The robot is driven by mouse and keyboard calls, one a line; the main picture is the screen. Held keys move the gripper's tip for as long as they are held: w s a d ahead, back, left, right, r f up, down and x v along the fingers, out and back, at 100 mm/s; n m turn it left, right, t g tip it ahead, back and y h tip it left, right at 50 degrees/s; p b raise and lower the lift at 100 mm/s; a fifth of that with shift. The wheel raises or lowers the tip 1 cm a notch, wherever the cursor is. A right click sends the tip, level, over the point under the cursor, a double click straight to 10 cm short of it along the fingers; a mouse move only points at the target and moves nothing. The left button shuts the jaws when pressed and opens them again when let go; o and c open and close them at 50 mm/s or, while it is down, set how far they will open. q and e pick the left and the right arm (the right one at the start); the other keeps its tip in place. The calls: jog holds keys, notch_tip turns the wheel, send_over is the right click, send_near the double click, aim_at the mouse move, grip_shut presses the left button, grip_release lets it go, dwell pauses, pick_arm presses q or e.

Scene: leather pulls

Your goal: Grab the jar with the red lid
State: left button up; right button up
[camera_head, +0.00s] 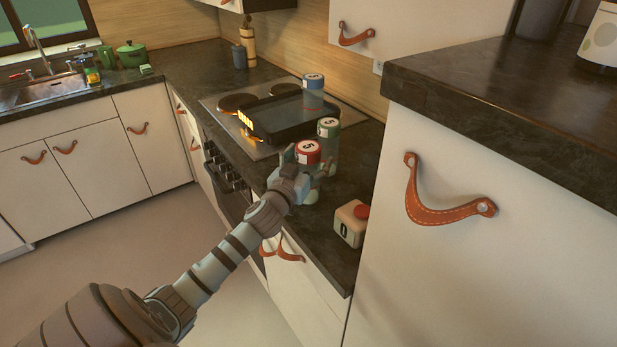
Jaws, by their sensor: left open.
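The jar with the red lid (308,152) stands upright on the dark countertop, the nearest of three jars marked with a 5. Its lower part is partly hidden by my gripper. My left gripper (303,176) is open at this jar, with its fingers around or beside the body below the lid. I cannot tell whether they touch it. A jar with a blue lid (313,81) stands farther back. My right gripper is not in view.
A dark pan (287,117) sits on the stove behind the jars. A cream box with a red button (351,224) stands on the counter at right front. A tall cabinet (470,250) with a leather pull closes off the right side. The floor (140,245) at left is clear.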

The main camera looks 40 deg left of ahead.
pick_arm(q)
jog(key=shift+s+r, duration=0.1)
grip_shut()
dwell(0.3)
